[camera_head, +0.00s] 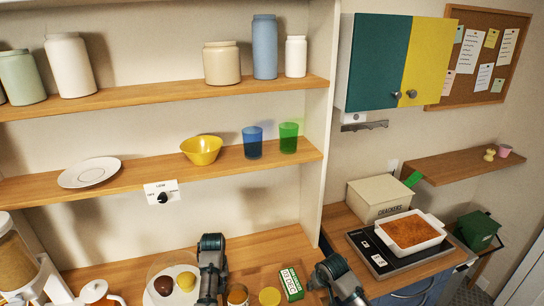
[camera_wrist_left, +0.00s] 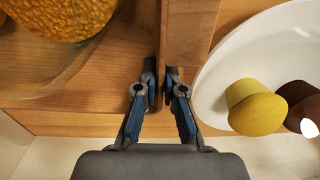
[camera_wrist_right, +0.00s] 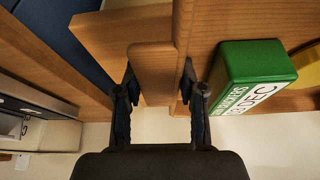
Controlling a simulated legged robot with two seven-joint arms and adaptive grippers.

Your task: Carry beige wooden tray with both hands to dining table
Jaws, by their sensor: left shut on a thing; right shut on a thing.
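The beige wooden tray shows mainly in the wrist views. In the left wrist view my left gripper (camera_wrist_left: 160,92) is shut on its upright wooden edge (camera_wrist_left: 188,25). In the right wrist view my right gripper (camera_wrist_right: 160,92) is shut on its rounded wooden handle (camera_wrist_right: 152,62). In the head view the left gripper (camera_head: 211,275) and right gripper (camera_head: 336,280) stand apart at the bottom, with a green box (camera_head: 291,283) and a round yellow thing (camera_head: 270,297) between them. Most of the tray is hidden or cut off there.
A white plate (camera_head: 154,272) with a brown and a yellow thing lies just left of my left gripper. A food processor (camera_head: 22,265) stands at far left. Shelves (camera_head: 110,185) rise behind. At right, a white baking dish (camera_head: 438,232) sits on a black hob.

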